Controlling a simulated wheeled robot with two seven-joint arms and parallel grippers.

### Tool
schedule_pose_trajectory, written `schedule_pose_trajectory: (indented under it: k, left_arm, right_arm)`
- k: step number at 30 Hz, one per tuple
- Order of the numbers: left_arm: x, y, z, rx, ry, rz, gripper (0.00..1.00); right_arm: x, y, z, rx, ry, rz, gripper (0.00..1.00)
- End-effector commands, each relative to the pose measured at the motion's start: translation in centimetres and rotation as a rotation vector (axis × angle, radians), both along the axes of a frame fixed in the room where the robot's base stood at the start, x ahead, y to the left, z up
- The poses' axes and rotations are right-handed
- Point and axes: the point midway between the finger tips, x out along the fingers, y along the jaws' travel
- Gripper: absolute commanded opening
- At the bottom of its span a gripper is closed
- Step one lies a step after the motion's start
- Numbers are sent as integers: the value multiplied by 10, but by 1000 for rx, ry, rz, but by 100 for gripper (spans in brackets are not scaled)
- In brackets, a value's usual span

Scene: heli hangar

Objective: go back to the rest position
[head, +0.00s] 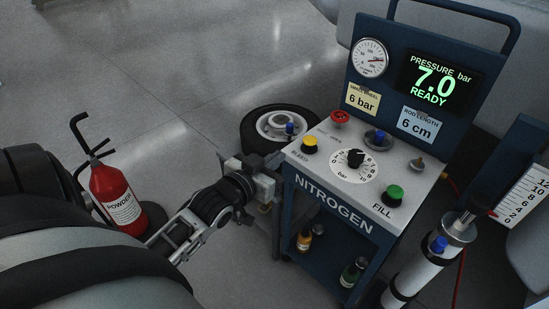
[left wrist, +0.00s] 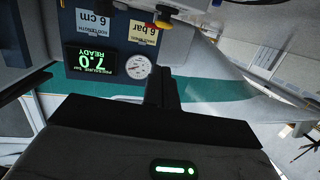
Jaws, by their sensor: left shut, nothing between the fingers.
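My left gripper (head: 265,182) is at the left front edge of the nitrogen cart (head: 335,205), beside its sloping panel. In the left wrist view, its fingers (left wrist: 161,88) are shut together with nothing between them. That view is upside down and shows the cart's display (left wrist: 92,62) and gauge (left wrist: 138,66) beyond the fingers. In the head view the display (head: 438,82) reads 7.0 bar, READY. I cannot tell whether the gripper touches the cart. My right gripper is not in view.
A red powder extinguisher (head: 112,195) stands at the left, close to my left arm. A wheel (head: 282,127) lies behind the gripper. A strut cylinder (head: 432,258) with a blue cap and a scale board (head: 522,197) are at the right. Open floor (head: 190,70) is at the upper left.

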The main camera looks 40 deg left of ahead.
Motion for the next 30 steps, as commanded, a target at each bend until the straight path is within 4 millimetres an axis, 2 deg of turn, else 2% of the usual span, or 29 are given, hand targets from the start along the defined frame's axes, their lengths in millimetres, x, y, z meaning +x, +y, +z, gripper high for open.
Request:
schedule_pose_trajectory:
  k: [14,17,20,24,27,30]
  left_arm:
    - [0,0,0,0,-1,0,0]
    - [-3,-6,-5,-3,15,-10,0]
    - [-17,-32,-25,-10,83,-51,0]
    - [-56,-92,-64,-30,231,-152,0]
    - [-87,-134,-83,-45,324,-226,0]
    - [-112,-164,-94,-58,391,-282,0]
  right_arm:
    - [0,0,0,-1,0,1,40]
    - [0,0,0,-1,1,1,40]
    - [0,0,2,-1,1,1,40]
    - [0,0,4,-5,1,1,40]
    - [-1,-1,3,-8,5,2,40]
    - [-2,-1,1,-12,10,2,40]
